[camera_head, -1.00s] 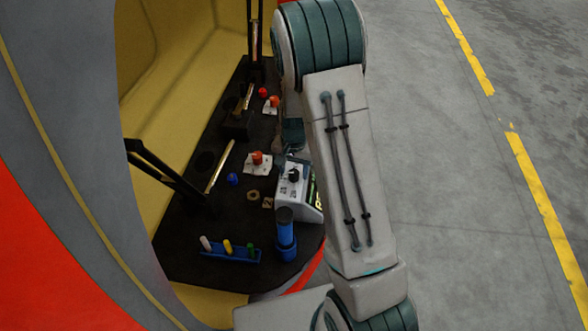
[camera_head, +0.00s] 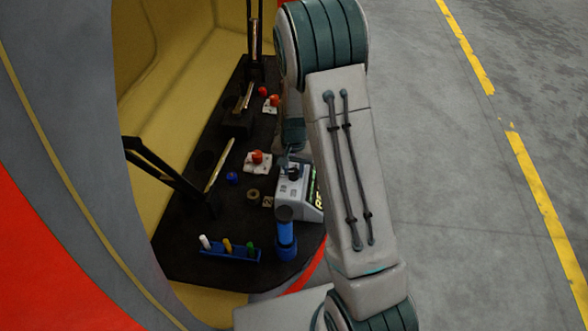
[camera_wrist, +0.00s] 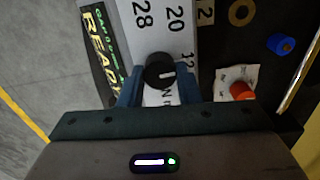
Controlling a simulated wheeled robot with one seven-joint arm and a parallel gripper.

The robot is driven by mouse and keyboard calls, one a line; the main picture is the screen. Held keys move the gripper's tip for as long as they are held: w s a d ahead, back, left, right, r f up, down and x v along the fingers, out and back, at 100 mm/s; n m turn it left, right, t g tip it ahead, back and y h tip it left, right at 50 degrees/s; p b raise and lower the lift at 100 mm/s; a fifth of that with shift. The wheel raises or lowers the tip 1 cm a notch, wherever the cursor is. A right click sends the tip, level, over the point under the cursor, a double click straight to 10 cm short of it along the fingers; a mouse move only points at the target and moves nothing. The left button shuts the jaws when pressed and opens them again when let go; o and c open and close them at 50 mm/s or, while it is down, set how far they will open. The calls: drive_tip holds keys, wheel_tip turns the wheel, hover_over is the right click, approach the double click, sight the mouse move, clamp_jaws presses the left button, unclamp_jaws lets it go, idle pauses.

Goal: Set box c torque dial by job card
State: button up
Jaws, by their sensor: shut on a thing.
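A grey box (camera_head: 288,200) stands near the right edge of the dark shelf. Its black dial (camera_wrist: 158,70) has a white pointer mark. The face shows the numbers 28, 20 and 12 in the wrist view. A lit display (camera_wrist: 98,50) on its side reads READY in large letters; the smaller line is hard to read. My gripper (camera_wrist: 158,86) is shut on the dial, one blue finger on each side. Part of the face is hidden by the fingers. I cannot tell which item is the job card; a small tan tag (camera_wrist: 205,13) marked 2 lies beside the box.
A blue cylinder (camera_head: 286,238) stands in front of the box. A blue rack (camera_head: 230,254) holds white, yellow and green pegs. A red knob (camera_head: 257,157) sits on a white plate. A brass ring (camera_head: 253,195) and blue knob (camera_head: 232,178) lie nearby. Black struts (camera_head: 165,172) rise at left.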

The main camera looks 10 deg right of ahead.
sight(294, 171)
drive_tip(key=n+b, duration=0.2)
drive_tip(key=n, duration=0.1)
drive_tip(key=shift+n, duration=0.4)
drive_tip(key=shift+n+b, duration=0.6)
drive_tip(key=shift+n, duration=1.4)
drive_tip(key=o, duration=1)
drive_tip(key=shift+c, duration=0.2)
wheel_tip(294, 171, up, 14)
